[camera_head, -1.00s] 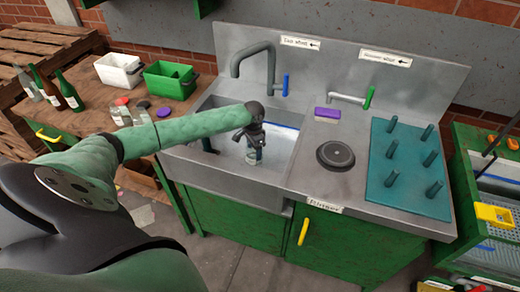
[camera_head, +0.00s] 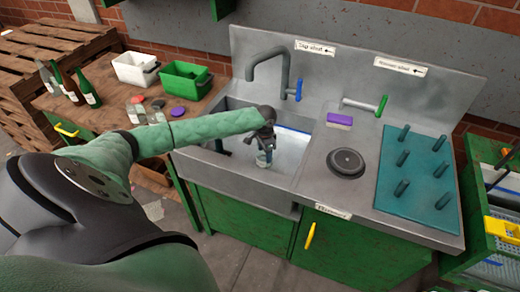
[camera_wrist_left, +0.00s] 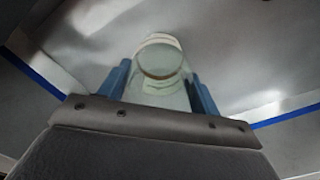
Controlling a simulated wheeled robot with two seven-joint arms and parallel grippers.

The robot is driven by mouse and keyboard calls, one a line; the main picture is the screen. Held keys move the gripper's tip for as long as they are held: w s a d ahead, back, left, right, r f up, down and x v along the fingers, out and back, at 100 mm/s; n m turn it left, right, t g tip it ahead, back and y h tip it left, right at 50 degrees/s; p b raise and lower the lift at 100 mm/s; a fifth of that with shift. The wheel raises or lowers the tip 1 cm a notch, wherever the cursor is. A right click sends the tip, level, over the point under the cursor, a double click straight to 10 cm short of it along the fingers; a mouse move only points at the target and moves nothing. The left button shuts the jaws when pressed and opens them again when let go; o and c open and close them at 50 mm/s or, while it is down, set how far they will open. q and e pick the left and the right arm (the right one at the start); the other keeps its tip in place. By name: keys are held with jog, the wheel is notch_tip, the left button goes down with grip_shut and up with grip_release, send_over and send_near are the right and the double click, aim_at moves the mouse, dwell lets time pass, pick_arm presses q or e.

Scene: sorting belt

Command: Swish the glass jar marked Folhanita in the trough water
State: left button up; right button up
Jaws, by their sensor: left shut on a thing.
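A small clear glass jar (camera_head: 264,159) is between the fingers of my left gripper (camera_head: 266,148), inside the left part of the steel trough (camera_head: 225,168). In the left wrist view the jar (camera_wrist_left: 160,62) shows its round rim and pale glass between the two blue fingers (camera_wrist_left: 160,88), which are shut on it. The trough holds pale water with a blue line along its wall. I cannot tell how deep the jar sits in the water. No Folhanita marking is readable on it. My right gripper is out of view.
A grey tap (camera_head: 270,62) arches over the back of the trough. Right of it are a purple sponge (camera_head: 340,120), a round black disc (camera_head: 345,162) and a teal peg rack (camera_head: 415,185). Bottles (camera_head: 88,88), jars and white and green crates (camera_head: 185,80) stand on the left table.

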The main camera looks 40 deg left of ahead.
pick_arm(q)
jog(key=d+p, duration=0.1)
jog(key=d, duration=0.1)
jog(key=w+d, duration=0.1)
jog(key=d, duration=0.2)
jog(key=shift+w+d+p, duration=0.1)
jog(key=shift+p, duration=0.25)
jog(key=shift+s+a+p, duration=0.2)
jog(key=shift+a+p, duration=0.2)
jog(key=shift+a, duration=0.5)
jog(key=shift+s+a+p, duration=0.25)
jog(key=shift+a, duration=0.75)
jog(key=shift+s+a+p, duration=0.2)
jog(key=shift+s+a, duration=0.05)
jog(key=shift+a, duration=0.7)
jog(key=shift+s+a+p, duration=0.25)
jog(key=shift+a, duration=0.75)
